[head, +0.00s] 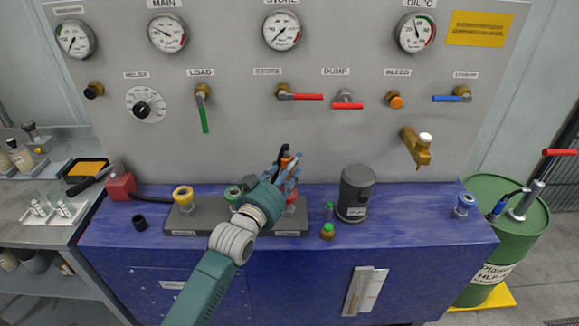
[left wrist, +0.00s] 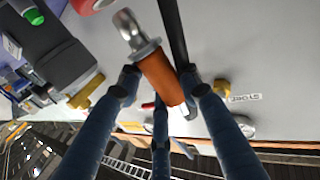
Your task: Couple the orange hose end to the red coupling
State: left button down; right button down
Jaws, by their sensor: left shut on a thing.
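My left gripper (head: 285,178) is shut on the orange hose end (left wrist: 163,78), with its blue fingers around the orange sleeve in the left wrist view (left wrist: 162,88). The hose end's bare metal tip points away from the fingers. In the head view the hose end is largely hidden by the fingers, just above the red coupling (head: 290,210). The red coupling stands on a grey block (head: 210,228), rightmost of its row, and is partly covered by my gripper. Its red rim shows at the top of the left wrist view (left wrist: 88,4), apart from the metal tip. My right gripper is not in view.
A yellow coupling (head: 183,197) and a green one (head: 233,194) share the block. Right of it stand a dark canister (head: 355,193) and a small green-capped item (head: 327,231). The gauge panel (head: 235,135) rises behind.

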aim_at(289, 178)
pick_arm(q)
jog(key=shift+r, duration=0.1)
jog(key=shift+f+b, duration=0.6)
jog(key=shift+f, duration=0.5)
dwell(0.3)
jog(key=shift+f+b, duration=0.85)
jog(key=shift+f, duration=0.4)
jog(key=shift+f, duration=0.2)
jog(key=c, duration=1.1)
grip_release()
jog(key=shift+f, duration=0.1)
jog(key=v, duration=1.2)
